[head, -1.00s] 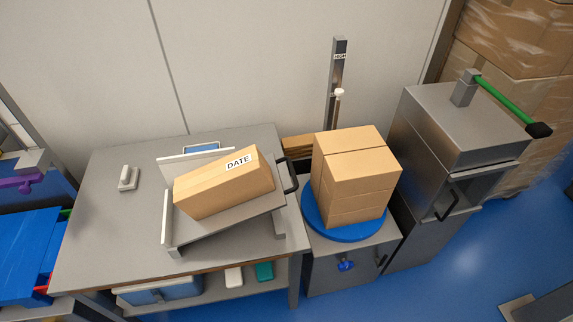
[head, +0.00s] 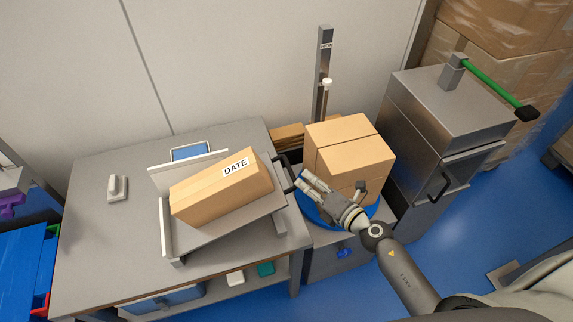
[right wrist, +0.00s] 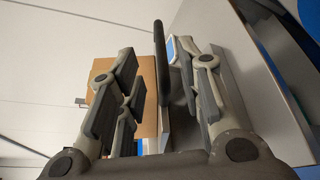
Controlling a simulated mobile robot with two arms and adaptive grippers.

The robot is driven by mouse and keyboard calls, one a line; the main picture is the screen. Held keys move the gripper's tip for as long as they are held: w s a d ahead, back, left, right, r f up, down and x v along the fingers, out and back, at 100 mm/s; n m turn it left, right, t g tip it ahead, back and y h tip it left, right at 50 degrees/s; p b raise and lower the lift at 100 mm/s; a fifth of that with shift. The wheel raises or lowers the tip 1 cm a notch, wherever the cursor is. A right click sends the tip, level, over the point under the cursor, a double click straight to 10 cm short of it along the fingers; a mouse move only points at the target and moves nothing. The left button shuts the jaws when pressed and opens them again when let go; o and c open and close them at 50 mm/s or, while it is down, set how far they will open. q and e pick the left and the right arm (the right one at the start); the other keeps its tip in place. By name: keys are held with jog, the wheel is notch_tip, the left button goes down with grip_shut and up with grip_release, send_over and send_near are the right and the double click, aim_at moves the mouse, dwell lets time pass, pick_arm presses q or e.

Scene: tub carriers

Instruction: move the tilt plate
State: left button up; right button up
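The tilt plate (head: 228,222) is a grey metal plate with a raised pale lip on its left and back sides, tilted on the steel table. A brown box marked DATE (head: 215,190) lies on it. A black handle (head: 287,172) stands at the plate's right end. My right gripper (head: 305,182) is close by the handle, to its right. In the right wrist view the gripper's fingers (right wrist: 165,95) are spread, with the black handle (right wrist: 161,60) showing between them and no finger seen closed on it. My left gripper is out of view.
A cardboard box stack (head: 350,150) stands on a blue turntable (head: 313,208) right beside my right gripper. Behind it rises a metal post (head: 322,75). A steel cabinet with a green lever (head: 495,88) is further right. The table's left part is mostly clear.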

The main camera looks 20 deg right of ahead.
aim_at(288, 165)
jog(key=x, duration=1)
grip_shut()
